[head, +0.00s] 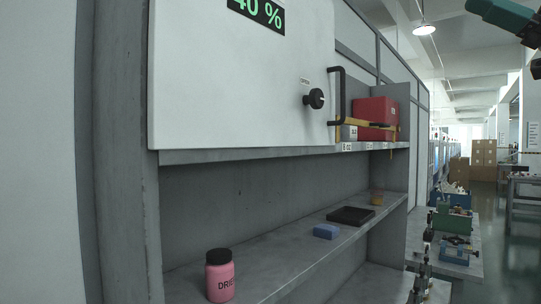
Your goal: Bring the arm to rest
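The teal and dark part at the top right corner (505,16) looks like a piece of my arm, raised high and cut off by the picture's edge. My gripper's fingers do not show, so whether it is open, shut or holding something cannot be seen.
A white panel (235,85) with a black knob (314,98) and a handle fronts the grey cabinet. Red boxes (376,112) sit on the upper shelf. A pink jar (220,278), blue block (326,231) and black tray (351,216) stand on the lower shelf. Benches and aisle lie right.

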